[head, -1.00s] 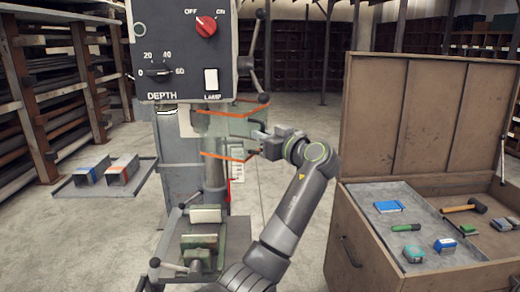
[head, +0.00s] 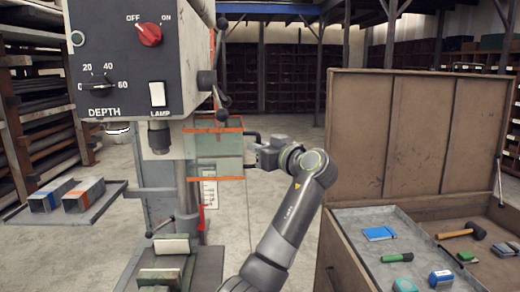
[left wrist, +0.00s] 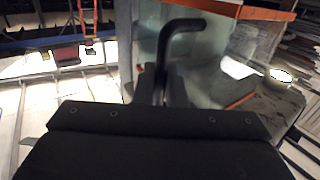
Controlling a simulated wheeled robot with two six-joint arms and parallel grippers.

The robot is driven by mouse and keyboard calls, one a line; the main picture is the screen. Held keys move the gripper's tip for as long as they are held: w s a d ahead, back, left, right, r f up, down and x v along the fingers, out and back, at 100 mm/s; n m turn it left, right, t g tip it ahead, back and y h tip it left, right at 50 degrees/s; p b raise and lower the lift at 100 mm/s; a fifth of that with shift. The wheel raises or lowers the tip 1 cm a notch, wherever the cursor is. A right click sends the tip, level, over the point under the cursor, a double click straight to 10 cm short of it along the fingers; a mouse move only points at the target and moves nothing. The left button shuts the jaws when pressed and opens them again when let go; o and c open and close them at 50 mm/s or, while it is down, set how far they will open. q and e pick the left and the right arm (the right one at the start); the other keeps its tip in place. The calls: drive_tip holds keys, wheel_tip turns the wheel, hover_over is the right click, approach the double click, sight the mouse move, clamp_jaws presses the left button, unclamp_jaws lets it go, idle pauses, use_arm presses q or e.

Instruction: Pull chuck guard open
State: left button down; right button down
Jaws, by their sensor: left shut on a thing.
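The chuck guard (head: 215,146) is a clear panel with orange edges at its top and bottom. In the head view it stands to the right of the dark chuck (head: 158,138), which is uncovered at the front. My left gripper (head: 257,152) is shut on the guard's black handle (head: 251,137) at the panel's right side. In the left wrist view the bent black handle (left wrist: 183,27) rises from between my fingers (left wrist: 162,84), with the clear guard (left wrist: 222,50) behind it. My right gripper is not in view.
The drill press head (head: 140,60) carries a red switch, a depth dial and a lamp button. A vise (head: 168,262) stands below the chuck. A side tray (head: 100,205) holds two blocks at left. An open wooden chest (head: 345,262) with tools stands close at right.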

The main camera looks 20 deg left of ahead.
use_arm(q)
drive_tip(key=c, duration=1.6)
unclamp_jaws()
drive_tip(key=shift+a, duration=0.1)
drive_tip(key=b+v, duration=0.3)
drive_tip(key=v, duration=1.4)
drive_tip(key=shift+s+f+b, duration=0.1)
drive_tip(key=shift+s+b, duration=0.05)
drive_tip(key=shift+b, duration=0.15)
